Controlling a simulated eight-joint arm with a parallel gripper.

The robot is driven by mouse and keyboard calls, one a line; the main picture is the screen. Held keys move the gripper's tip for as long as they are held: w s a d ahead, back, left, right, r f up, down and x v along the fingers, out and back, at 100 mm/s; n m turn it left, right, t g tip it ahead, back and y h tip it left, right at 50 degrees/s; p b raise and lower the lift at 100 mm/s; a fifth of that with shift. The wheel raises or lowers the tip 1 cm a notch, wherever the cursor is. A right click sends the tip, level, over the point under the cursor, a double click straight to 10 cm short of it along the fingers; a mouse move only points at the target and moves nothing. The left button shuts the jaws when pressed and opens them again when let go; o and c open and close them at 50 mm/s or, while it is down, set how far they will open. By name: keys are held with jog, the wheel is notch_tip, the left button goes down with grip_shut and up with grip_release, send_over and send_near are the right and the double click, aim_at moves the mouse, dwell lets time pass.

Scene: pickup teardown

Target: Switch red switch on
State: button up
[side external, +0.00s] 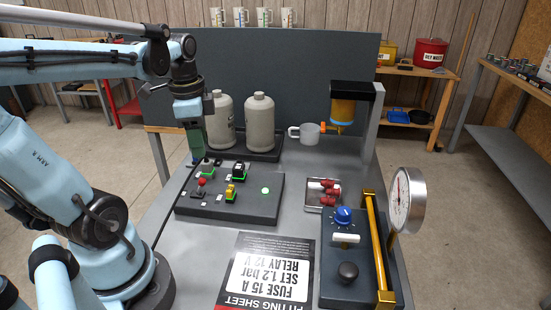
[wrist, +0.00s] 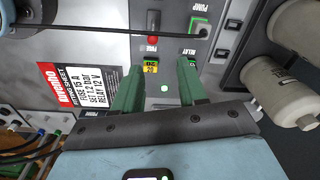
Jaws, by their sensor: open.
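The red switch (side external: 201,182) stands on the left part of the dark control panel (side external: 262,208), with its red knob up on a short stem. In the wrist view a red upright part (wrist: 153,20), seemingly this switch, shows beyond my fingertips near the top edge. My gripper (side external: 195,155) hangs over the panel's back left corner, fingers pointing down, apart from the switch. In the wrist view my gripper (wrist: 159,70) has its two green fingers apart with nothing gripped between them. I cannot tell the switch's on or off position.
A yellow fuse (side external: 231,190) and a black relay (side external: 239,170) sit near the switch. Two beige bottles (side external: 259,122) stand behind the panel. A fitting sheet (side external: 268,272), a tray of red parts (side external: 323,192) and a gauge (side external: 404,200) are to the front and right.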

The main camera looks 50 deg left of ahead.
jog(key=w+d+n+t, duration=0.3)
jog(key=d, duration=0.4)
jog(key=w+d+f+n+t, duration=0.1)
jog(key=w+d+n+t, duration=0.1)
jog(key=d, duration=0.6)
jog(key=shift+w+f+n+t, duration=0.3)
jog(key=shift+w+n+t, duration=0.15)
jog(key=shift+t, duration=0.25)
